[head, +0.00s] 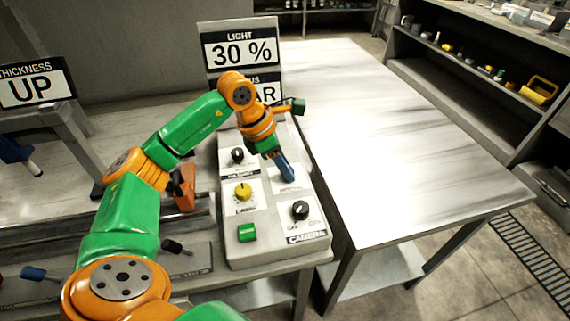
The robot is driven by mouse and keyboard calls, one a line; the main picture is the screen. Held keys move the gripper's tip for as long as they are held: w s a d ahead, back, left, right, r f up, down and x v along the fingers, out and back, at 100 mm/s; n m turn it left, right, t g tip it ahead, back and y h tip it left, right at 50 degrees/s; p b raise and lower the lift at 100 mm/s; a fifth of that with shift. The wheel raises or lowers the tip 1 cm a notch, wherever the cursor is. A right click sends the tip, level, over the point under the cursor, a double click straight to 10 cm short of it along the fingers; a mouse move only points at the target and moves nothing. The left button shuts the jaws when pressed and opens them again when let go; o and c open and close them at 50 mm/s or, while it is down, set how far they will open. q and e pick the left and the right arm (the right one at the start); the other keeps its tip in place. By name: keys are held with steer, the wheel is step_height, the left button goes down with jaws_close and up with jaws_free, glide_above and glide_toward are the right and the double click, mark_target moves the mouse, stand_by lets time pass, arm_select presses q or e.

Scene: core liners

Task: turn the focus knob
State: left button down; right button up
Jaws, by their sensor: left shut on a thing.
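The camera control box (262,247) has a sloped grey panel with several knobs. My left gripper (287,174) points down at the upper right part of this panel. It is shut on a knob there, which I take to be the focus knob; the fingers hide it and its label is too small to read. A sign behind (272,92) is partly hidden by my arm; its visible letters read "US" and "AR". My right gripper is not in view.
A black knob (237,155), a yellow knob (243,191), another black knob (300,209) and a green button (247,232) sit close by on the panel. The "LIGHT 30 %" sign (240,50) stands behind. A bare metal table (400,150) lies to the right.

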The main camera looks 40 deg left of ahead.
arm_select(q)
steer(key=c, duration=0.5)
jaws_free()
steer(key=shift+c, duration=0.2)
steer(key=shift+r, duration=0.1)
steer(key=v, duration=0.7)
